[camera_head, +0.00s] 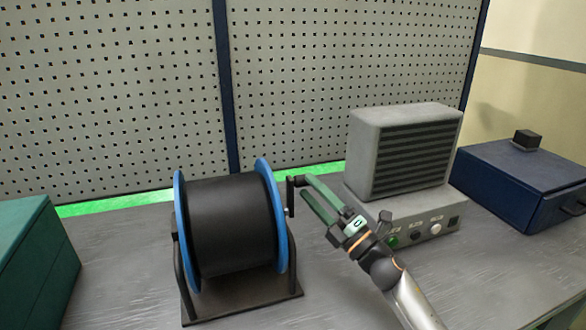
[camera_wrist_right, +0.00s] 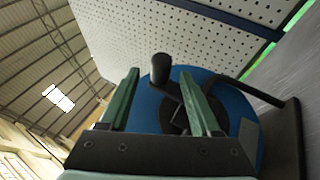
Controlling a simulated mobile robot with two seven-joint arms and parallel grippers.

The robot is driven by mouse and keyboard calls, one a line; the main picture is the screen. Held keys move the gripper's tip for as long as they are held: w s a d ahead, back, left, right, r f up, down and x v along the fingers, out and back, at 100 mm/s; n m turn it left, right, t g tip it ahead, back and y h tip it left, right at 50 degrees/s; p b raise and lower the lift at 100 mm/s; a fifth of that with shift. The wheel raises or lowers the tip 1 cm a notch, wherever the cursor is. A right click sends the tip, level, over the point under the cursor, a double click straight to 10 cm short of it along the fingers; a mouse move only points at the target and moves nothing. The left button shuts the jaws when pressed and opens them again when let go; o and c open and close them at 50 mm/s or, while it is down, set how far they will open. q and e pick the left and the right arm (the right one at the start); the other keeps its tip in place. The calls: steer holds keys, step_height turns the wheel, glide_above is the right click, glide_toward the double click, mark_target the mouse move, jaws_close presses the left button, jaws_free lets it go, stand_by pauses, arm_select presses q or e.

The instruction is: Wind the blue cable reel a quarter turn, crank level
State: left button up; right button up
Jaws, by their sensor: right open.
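The cable reel has two blue flanges (camera_head: 276,215) and a black drum (camera_head: 230,225), and sits in a black stand (camera_head: 245,298) on the bench. Its black crank (camera_head: 290,196) is on the right side, the arm pointing roughly up from the hub, with the grip at the top sticking out to the right. My right gripper (camera_head: 306,187) is open at the crank's grip. In the right wrist view, the grip (camera_wrist_right: 160,68) shows between the two green fingers (camera_wrist_right: 161,82), with gaps on both sides. My left gripper is out of view.
A grey vented box (camera_head: 405,150) on a control base with buttons (camera_head: 435,228) stands behind my right arm. A blue case (camera_head: 510,185) is at the far right, and a teal box (camera_head: 30,250) at the left. A perforated panel (camera_head: 110,90) closes off the back.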

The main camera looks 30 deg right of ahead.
steer(key=p+x, duration=0.1)
steer(key=x, duration=0.5)
steer(key=shift+w, duration=0.25)
steer(key=shift+a+r, duration=0.1)
steer(key=shift+c, duration=0.2)
jaws_close()
stand_by(0.9)
